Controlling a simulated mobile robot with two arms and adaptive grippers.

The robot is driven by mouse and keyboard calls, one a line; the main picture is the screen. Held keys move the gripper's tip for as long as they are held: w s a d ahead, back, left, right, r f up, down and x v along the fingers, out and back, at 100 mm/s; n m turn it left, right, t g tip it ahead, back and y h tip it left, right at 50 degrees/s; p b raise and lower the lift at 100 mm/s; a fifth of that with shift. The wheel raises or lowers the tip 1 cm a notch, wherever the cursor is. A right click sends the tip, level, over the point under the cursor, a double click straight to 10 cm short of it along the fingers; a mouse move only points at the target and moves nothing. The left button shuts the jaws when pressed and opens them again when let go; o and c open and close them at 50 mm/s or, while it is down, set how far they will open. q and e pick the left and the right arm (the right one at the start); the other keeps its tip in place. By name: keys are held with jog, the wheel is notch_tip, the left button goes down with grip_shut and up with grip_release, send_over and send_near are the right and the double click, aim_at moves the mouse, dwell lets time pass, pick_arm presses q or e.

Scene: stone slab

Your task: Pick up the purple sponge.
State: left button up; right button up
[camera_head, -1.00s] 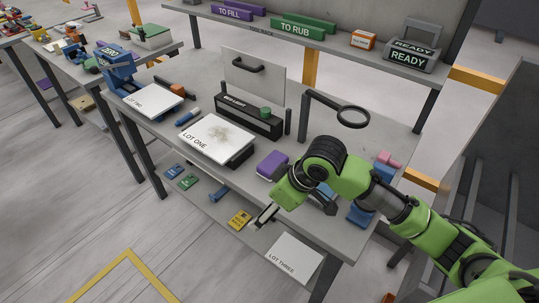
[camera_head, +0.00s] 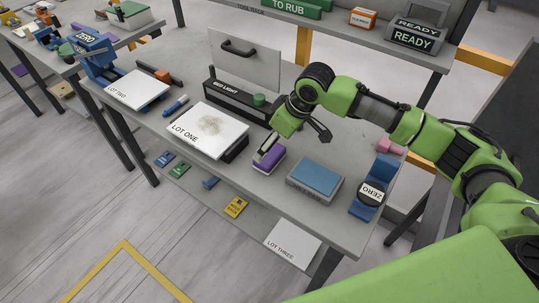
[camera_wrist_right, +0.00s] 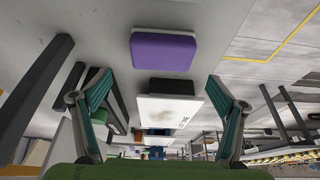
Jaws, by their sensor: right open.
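The purple sponge (camera_head: 270,163) lies on the stone slab near its front edge, just right of the LOT ONE plate. It has a pale base and also shows upper centre in the right wrist view (camera_wrist_right: 163,50). My right gripper (camera_head: 266,146) is close to the sponge at its far side in the head view and partly overlaps it. In the wrist view its two teal fingers (camera_wrist_right: 160,82) are spread wide, with nothing gripped. The sponge appears ahead of the fingertips, not held. My left gripper is not in view.
The LOT ONE plate (camera_head: 208,128) and black box (camera_head: 238,103) stand left of the sponge. A black hinged arm (camera_head: 316,125) is behind my gripper. The LOT THREE sheet (camera_head: 292,244) lies lower.

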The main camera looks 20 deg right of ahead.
aim_at(270, 153)
jog(key=shift+a+f, duration=0.1)
jog(key=shift+f, duration=0.4)
jog(key=x, duration=0.1)
jog(key=p+x, duration=0.1)
jog(key=x, duration=0.2)
jog(key=shift+s+f, duration=0.3)
jog(key=shift+f, duration=0.3)
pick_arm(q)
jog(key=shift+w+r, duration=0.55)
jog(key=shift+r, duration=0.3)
pick_arm(e)
jog(key=c, duration=1)
